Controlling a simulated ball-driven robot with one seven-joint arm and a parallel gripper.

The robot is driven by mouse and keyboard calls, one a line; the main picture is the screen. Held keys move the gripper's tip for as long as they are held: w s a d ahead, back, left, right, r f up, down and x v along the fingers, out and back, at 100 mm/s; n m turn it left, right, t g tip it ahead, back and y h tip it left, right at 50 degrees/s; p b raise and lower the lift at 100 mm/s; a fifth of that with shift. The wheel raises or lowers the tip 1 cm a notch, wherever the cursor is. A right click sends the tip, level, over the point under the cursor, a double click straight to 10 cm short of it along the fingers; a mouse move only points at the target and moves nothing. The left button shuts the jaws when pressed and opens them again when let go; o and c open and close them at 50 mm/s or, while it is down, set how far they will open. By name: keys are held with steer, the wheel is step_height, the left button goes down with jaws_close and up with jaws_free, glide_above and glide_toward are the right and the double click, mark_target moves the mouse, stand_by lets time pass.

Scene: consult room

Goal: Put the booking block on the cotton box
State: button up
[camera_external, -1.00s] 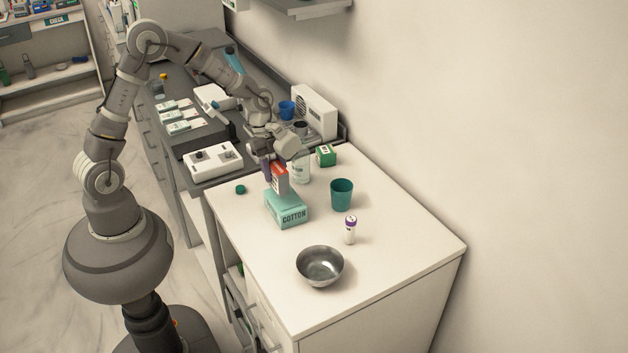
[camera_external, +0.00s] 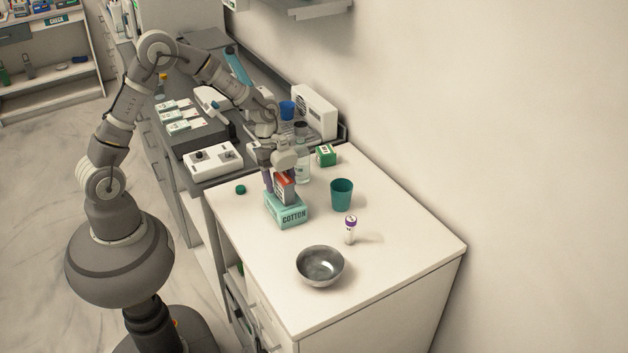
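The booking block (camera_external: 285,188) is a small upright block with a red top part and a grey lower part. The cotton box (camera_external: 288,214) is a teal box marked COTTON, on the white counter. My gripper (camera_external: 276,183) points down above the box with the block between its purple fingers; one finger shows on the left, the other is mostly hidden. The block's lower end is at the top of the cotton box; I cannot tell whether it rests on it or is slightly above.
A teal cup (camera_external: 341,195), a purple-capped tube (camera_external: 350,229) and a metal bowl (camera_external: 320,267) stand to the right and front. A green box (camera_external: 326,155) and a clear bottle (camera_external: 303,168) are behind. A green cap (camera_external: 240,189) lies left. The counter's right front is clear.

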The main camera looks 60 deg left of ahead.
steer(key=p+v, duration=0.3)
steer(key=v, duration=0.9)
steer(key=shift+r, duration=0.25)
steer(key=w+a+r+n+t+y, duration=0.1)
steer(key=w+r+n+t+y, duration=0.2)
steer(key=r, duration=0.8)
steer(key=w+a+r+n+t, duration=0.1)
steer(key=r+n+t, duration=0.35)
steer(key=r, duration=0.55)
steer(key=s+a+r+n+t, duration=0.1)
steer(key=s+r+n+t, duration=0.1)
steer(key=r, duration=0.7)
steer(key=s+a+r+n+t+y, duration=0.1)
steer(key=s+r+n+t, duration=0.2)
steer(key=r, duration=0.7)
steer(key=s+a+r+n+t, duration=0.2)
steer(key=s+r+n, duration=0.3)
steer(key=r, duration=0.5)
steer(key=shift+s+r+t+y, duration=0.25)
steer(key=shift+t+y, duration=0.05)
steer(key=shift+t, duration=0.15)
